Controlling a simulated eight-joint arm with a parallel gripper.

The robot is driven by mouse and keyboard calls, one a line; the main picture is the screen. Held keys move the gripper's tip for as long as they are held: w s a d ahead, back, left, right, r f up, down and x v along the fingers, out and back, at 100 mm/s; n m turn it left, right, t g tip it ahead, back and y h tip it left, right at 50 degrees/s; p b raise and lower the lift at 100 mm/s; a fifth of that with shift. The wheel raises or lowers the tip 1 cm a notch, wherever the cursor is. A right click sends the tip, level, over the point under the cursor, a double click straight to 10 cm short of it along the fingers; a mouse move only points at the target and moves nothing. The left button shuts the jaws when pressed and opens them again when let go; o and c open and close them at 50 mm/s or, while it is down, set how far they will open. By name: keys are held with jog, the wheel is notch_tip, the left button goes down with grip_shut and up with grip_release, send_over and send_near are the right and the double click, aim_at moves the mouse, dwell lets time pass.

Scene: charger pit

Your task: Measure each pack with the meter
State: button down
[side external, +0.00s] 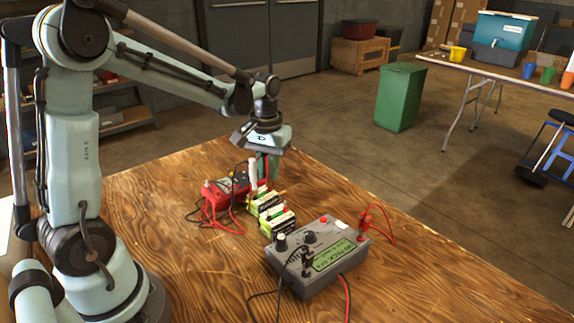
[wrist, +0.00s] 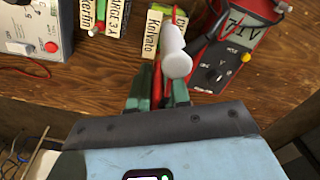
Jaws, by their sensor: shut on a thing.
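The red meter (side external: 222,188) lies on the table left of the packs. In the wrist view the meter (wrist: 225,55) shows a display reading like "7 1 V", decimal unclear. Two packs, one behind (side external: 263,204) and one in front (side external: 278,222), sit side by side. My gripper (wrist: 159,95) is shut on a slim red probe (wrist: 157,78), low beside the rear pack. A white round-ended cylinder (wrist: 173,42) stands close by and partly hides the pack. Probe tip contact is unclear.
A grey charger box (side external: 318,258) with knobs, a display and red and black leads stands at the front right. Loose red and black leads lie around the meter. The wooden table's (side external: 165,230) left and right areas are clear. A green bin (side external: 400,97) is on the floor beyond.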

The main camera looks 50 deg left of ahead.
jog(key=c, duration=0.7)
grip_release()
jog(key=shift+r, duration=3.75)
